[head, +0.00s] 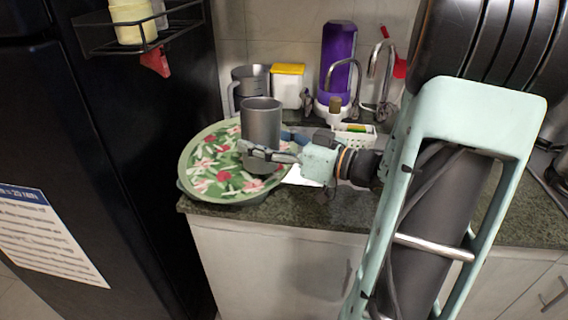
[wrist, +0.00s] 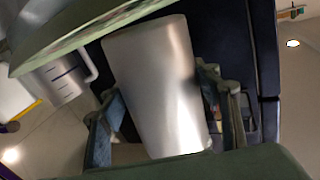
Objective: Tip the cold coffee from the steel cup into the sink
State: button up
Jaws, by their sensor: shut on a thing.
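The steel cup (head: 261,122) is upright in the head view, in front of the floral tray at the counter's left end. My gripper (head: 268,153) is shut around its lower part. In the wrist view the cup (wrist: 155,85) fills the middle, between the two fingers (wrist: 160,115). I cannot see the coffee inside, and I cannot tell whether the cup's base touches the tray. The sink basin is mostly hidden behind my arm.
The floral green tray (head: 190,171) lies beneath the cup area. A grey jug (head: 248,78), a yellow-topped white box (head: 288,86) and a purple dispenser (head: 338,58) stand behind. A black fridge (head: 150,180) bounds the left. A small white caddy (head: 354,138) sits near my wrist.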

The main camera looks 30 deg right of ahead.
aim_at(271, 120)
jog(key=shift+s+a+r+n, duration=0.15)
jog(key=shift+r+n, duration=0.15)
jog(key=shift+n, duration=0.4)
notch_tip(271, 120, up, 5)
jog(key=p, duration=0.4)
jog(key=shift+r+p, duration=0.1)
jog(key=shift+p, duration=0.25)
